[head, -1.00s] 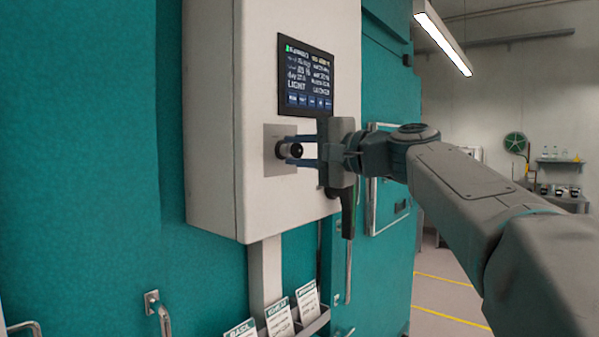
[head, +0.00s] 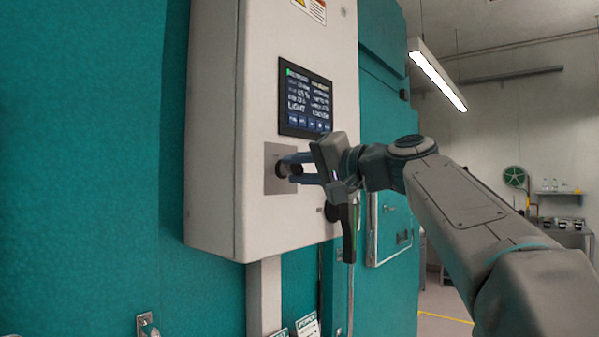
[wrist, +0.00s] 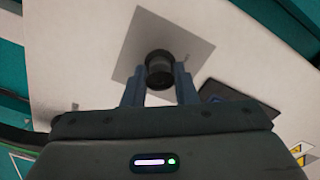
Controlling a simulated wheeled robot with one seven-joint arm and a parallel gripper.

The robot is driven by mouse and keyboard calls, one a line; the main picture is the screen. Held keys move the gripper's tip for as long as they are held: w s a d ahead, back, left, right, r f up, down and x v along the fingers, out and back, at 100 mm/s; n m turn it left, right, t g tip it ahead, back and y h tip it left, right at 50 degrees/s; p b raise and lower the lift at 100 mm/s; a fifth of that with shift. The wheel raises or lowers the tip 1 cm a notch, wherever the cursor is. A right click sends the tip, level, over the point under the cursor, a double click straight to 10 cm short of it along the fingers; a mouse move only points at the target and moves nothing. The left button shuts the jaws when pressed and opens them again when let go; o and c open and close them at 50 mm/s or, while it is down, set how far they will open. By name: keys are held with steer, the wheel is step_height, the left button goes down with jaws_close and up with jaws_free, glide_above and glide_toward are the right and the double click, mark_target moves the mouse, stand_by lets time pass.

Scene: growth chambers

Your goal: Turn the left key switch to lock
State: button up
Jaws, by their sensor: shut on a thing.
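The left key switch (head: 283,168) is a dark round knob on a square grey plate (head: 272,184) on the white control box. In the wrist view the knob (wrist: 159,68) sits between the two blue-grey fingers, and the plate (wrist: 140,48) looks rotated behind it. My gripper (head: 298,171) reaches the knob from the right, its fingers shut on it. In the head view the gripper body is tilted. The fingers partly hide the knob, and I cannot read any lock marking.
A lit screen (head: 306,99) is just above the plate on the white box (head: 215,130). A black handle (head: 348,228) hangs below my gripper. Teal chamber walls (head: 100,150) stand left and behind. Card holders (head: 306,326) are below. Open floor lies at the right.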

steer(key=o, duration=1)
steer(key=shift+d, duration=0.1)
steer(key=b+v, duration=0.2)
steer(key=v, duration=1.1)
steer(key=shift+s+d, duration=0.25)
